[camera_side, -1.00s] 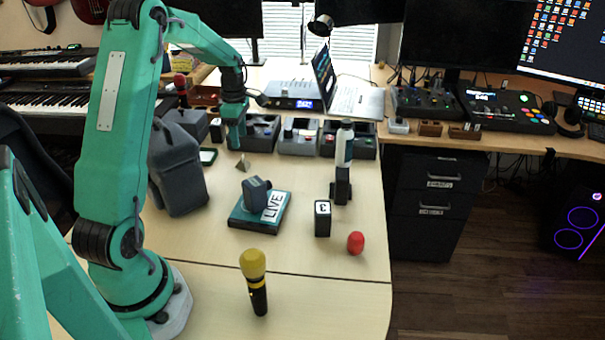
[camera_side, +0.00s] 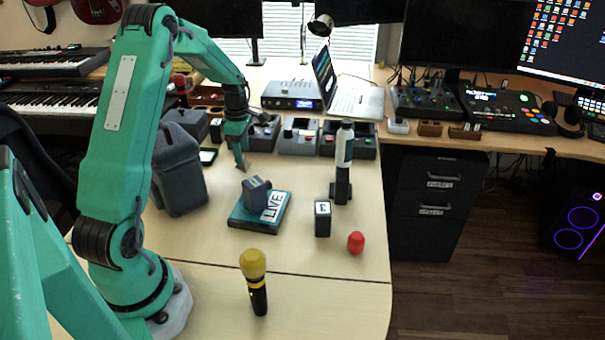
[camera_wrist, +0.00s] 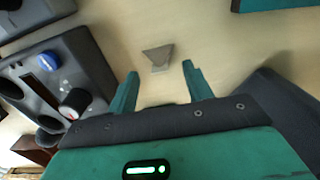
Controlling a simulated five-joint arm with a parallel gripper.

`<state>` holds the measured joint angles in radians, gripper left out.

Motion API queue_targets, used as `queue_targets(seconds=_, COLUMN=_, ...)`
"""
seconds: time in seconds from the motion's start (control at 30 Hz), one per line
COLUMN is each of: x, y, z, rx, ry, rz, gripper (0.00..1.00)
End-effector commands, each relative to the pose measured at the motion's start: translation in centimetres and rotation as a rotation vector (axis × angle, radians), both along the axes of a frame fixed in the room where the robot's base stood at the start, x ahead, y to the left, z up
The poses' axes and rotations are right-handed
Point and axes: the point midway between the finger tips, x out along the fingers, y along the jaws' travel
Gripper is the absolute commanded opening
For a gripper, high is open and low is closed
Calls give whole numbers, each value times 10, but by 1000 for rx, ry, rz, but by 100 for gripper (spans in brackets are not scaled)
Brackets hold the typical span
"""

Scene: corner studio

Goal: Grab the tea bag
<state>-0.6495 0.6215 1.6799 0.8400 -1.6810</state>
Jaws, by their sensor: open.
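The tea bag (camera_wrist: 158,56) is a small grey, pyramid-like piece on the pale wooden table. In the wrist view it lies just beyond the fingertips, roughly centred between them. My gripper (camera_wrist: 160,80) is open and empty, with its two green fingers apart. In the side view my gripper (camera_side: 241,163) points down low over the table at the tea bag's place. There the fingers largely hide the tea bag, and I cannot tell whether they touch it.
A grey control box (camera_wrist: 36,75) with knobs stands left of the fingers in the wrist view. In the side view, a grey bag-like container (camera_side: 178,175) stands left of my gripper. A teal LIVE box (camera_side: 250,218) lies nearer the camera. The table's right part is partly clear.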

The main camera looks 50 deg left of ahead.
Motion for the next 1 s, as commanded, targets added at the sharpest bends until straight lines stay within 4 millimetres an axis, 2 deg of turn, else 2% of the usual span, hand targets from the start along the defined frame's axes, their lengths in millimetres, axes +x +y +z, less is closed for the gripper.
queue_targets(seconds=0.1, x=0, y=-1, z=-15, rx=-2, ry=2, rz=0, gripper=50)
queue_targets(seconds=0.23, x=0, y=0, z=-24, rx=-1, ry=1, rz=0, gripper=50)
queue_targets(seconds=0.77, x=0, y=0, z=-25, rx=0, ry=0, rz=0, gripper=50)
queue_targets(seconds=0.87, x=0, y=0, z=-25, rx=0, ry=0, rz=0, gripper=35)
queue_targets(seconds=1.0, x=0, y=0, z=-25, rx=0, ry=0, rz=0, gripper=7)
